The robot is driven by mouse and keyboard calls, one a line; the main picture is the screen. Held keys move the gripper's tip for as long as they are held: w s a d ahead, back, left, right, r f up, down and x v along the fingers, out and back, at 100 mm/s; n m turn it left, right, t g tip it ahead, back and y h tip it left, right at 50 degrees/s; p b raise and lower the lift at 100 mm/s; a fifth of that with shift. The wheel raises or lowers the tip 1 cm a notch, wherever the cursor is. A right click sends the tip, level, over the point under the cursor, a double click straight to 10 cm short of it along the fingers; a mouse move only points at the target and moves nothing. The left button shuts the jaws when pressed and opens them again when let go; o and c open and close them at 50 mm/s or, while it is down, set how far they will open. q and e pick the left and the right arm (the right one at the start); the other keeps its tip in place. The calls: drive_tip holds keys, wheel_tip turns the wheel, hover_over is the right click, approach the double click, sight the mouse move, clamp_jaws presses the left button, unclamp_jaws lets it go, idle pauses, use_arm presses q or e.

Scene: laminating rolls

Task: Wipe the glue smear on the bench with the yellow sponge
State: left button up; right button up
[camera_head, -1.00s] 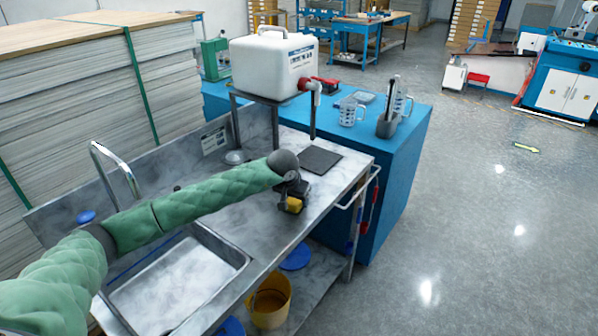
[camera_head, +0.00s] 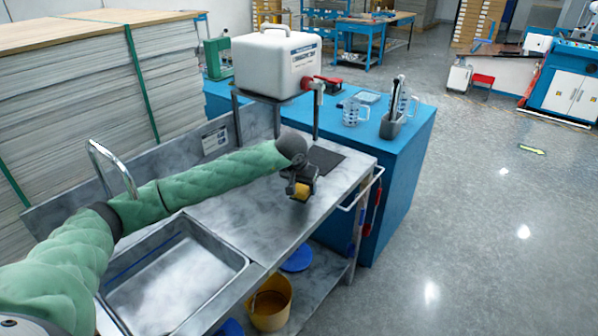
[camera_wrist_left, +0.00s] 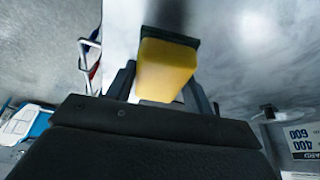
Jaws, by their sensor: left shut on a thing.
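The yellow sponge (camera_head: 302,191) is held between the fingers of my left gripper (camera_head: 300,186), over the metal bench (camera_head: 236,213), close to its front edge. In the left wrist view the sponge (camera_wrist_left: 165,70) shows a yellow body with a dark green layer at its far end, gripped by the fingers on both sides. I cannot tell whether the sponge touches the bench top. I cannot make out a glue smear on the visible bench top. My right gripper is not in view.
A sink basin (camera_head: 180,275) and a curved tap (camera_head: 112,163) are at the left. A dark mat (camera_head: 326,159) lies behind my gripper. A white canister (camera_head: 275,64) stands on a raised stand. A blue counter (camera_head: 385,163) with jugs adjoins the bench's far end.

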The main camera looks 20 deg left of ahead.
use_arm(q)
drive_tip(key=shift+r, duration=0.55)
drive_tip(key=shift+w+r, duration=0.15)
drive_tip(key=shift+r, duration=1.5)
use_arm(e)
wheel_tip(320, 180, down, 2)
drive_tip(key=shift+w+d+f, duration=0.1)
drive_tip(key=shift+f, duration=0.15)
